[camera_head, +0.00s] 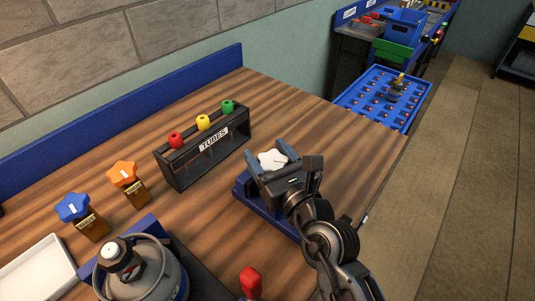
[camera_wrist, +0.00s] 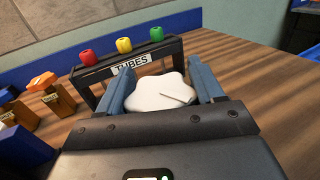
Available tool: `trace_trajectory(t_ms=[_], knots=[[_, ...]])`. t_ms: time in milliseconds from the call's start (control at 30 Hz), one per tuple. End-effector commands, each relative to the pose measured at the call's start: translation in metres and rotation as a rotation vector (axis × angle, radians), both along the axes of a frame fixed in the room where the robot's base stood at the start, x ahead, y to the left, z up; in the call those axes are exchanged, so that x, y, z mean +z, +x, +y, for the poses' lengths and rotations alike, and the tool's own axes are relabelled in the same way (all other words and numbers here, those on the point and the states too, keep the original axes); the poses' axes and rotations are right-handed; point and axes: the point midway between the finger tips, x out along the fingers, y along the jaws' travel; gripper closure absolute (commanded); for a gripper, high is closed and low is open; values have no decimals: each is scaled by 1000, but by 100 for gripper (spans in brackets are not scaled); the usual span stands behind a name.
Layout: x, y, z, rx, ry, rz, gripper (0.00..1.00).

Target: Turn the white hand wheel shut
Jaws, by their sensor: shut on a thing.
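The white hand wheel (camera_head: 272,159) has a lobed rim and a thin dark line on its top. It sits above a blue base (camera_head: 270,209) on the wooden table. My gripper (camera_head: 268,162) is at the wheel with one finger on each side of it. In the wrist view the white hand wheel (camera_wrist: 160,93) lies between the two blue-grey fingers of my gripper (camera_wrist: 160,88), which are shut on its rim. The wheel's stem and the lower part of its mount are hidden by my gripper.
A black rack (camera_head: 205,148) labelled TUBES, with red, yellow and green caps, stands left of the wheel. Orange (camera_head: 124,174) and blue (camera_head: 73,208) hand wheels, a grey canister (camera_head: 142,275), a white tray (camera_head: 38,272) and a red handle (camera_head: 250,281) are nearer. Right of the table is open floor.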

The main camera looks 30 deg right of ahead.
Motion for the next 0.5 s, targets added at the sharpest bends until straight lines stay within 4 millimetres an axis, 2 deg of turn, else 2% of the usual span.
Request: trace_trajectory(t_ms=[500], knots=[[0,-1,-4,-198,5,2,64]])
